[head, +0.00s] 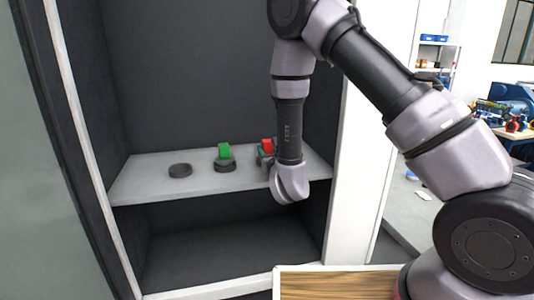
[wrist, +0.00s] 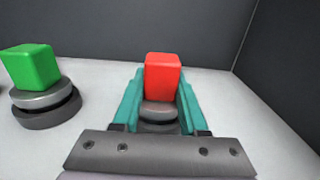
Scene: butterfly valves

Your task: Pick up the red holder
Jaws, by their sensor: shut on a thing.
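The red holder (wrist: 162,78) is a red block on a grey round base, in the middle of the wrist view. It also shows in the head view (head: 267,145), partly hidden by my arm. My gripper (wrist: 160,103) has teal fingers on both sides of the holder and is shut on it. The holder is upright at the shelf; I cannot tell whether its base touches the shelf or is slightly above it. A dark round piece shows below the grey base between the fingers.
A green holder (head: 223,152) stands on a dark round base (head: 225,166) to the left on the grey shelf (head: 140,185). Further left is an empty dark round base (head: 180,170). The cabinet's right wall (wrist: 285,70) is close. A wooden top (head: 335,284) lies in front.

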